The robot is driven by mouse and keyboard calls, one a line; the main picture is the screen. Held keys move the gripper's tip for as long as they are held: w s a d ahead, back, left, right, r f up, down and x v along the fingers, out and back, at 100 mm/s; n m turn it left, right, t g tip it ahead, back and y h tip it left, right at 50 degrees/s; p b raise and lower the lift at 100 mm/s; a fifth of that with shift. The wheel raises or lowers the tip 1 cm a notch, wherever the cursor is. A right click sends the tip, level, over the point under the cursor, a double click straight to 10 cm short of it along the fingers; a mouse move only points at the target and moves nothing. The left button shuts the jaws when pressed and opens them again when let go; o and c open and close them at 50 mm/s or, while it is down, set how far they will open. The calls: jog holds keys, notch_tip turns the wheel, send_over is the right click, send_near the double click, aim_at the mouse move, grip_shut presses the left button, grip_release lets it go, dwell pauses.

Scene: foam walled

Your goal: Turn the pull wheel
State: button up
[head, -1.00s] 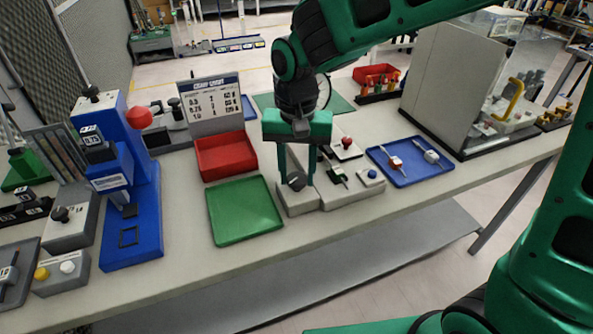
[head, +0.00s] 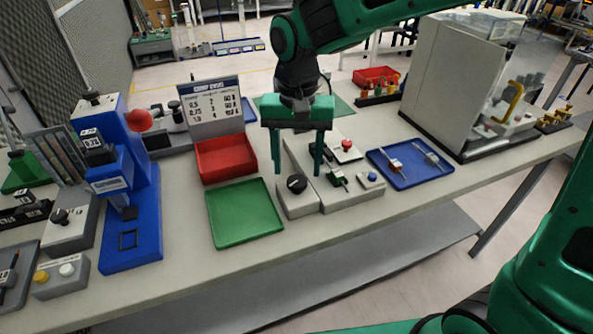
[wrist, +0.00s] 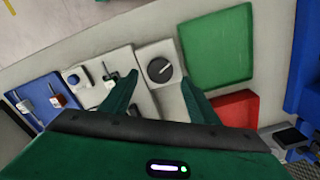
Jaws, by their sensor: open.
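The pull wheel looks to be the round black knob (head: 297,184) on a small light grey box (head: 298,205) at the bench's front edge. In the wrist view the knob (wrist: 160,70) shows a pale slanted pointer line on its face. My gripper (head: 298,172) is open and empty above the knob, with one finger on either side of it in the head view. In the wrist view the knob lies between and just beyond the fingertips (wrist: 158,82), apparently apart from both. Nothing hides the knob's face.
A blue tray (head: 408,172) lies farther right.

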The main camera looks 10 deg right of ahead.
aim_at(297, 179)
notch_tip(297, 179, up, 7)
dwell(0.3)
jog(key=s+d+f+m, duration=0.1)
jog(key=s+d, duration=0.1)
jog(key=d, duration=0.9)
jog(key=s+d+f+m, duration=0.1)
jog(key=s+d, duration=0.1)
jog(key=d, duration=0.9)
jog(key=s+d+f+m, duration=0.1)
jog(key=s+d+f, duration=0.2)
jog(key=s+d, duration=0.3)
jog(key=s+d+f+m, duration=0.1)
jog(key=s+d+f, duration=0.2)
jog(key=s+d, duration=0.4)
jog(key=s, duration=0.3)
jog(key=shift+s+d, duration=0.25)
jog(key=shift+d, duration=0.05)
jog(key=shift+f, duration=0.1)
